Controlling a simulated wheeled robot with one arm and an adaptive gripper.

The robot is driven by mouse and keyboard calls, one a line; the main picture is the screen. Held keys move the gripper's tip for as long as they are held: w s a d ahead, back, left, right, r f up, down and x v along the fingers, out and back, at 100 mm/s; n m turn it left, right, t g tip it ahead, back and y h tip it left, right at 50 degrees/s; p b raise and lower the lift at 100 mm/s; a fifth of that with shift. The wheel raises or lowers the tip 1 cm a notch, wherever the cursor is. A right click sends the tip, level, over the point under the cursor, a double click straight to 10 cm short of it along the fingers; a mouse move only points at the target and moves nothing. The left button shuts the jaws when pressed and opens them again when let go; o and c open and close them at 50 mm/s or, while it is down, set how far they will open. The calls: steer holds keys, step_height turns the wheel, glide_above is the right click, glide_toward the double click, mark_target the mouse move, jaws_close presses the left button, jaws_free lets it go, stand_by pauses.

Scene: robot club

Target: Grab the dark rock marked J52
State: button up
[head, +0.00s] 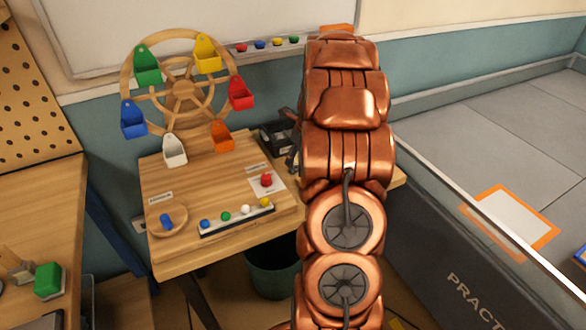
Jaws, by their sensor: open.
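No dark rock marked J52 can be made out in the head view. A dark open box (272,140) stands at the back of the wooden table (215,168), partly behind my copper arm; its contents are too dark and small to tell. My gripper (292,154) is mostly hidden behind my arm; only a dark edge of it seems to show beside the box. I see nothing held in it.
A wooden wheel (183,83) with coloured buckets stands at the table's back left. A low-walled grey field (500,130) is at right.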

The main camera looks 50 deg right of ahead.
mark_target(294, 165)
steer(key=shift+p+x, duration=0.5)
steer(key=shift+x, duration=2)
steer(key=shift+a, duration=0.15)
jaws_close()
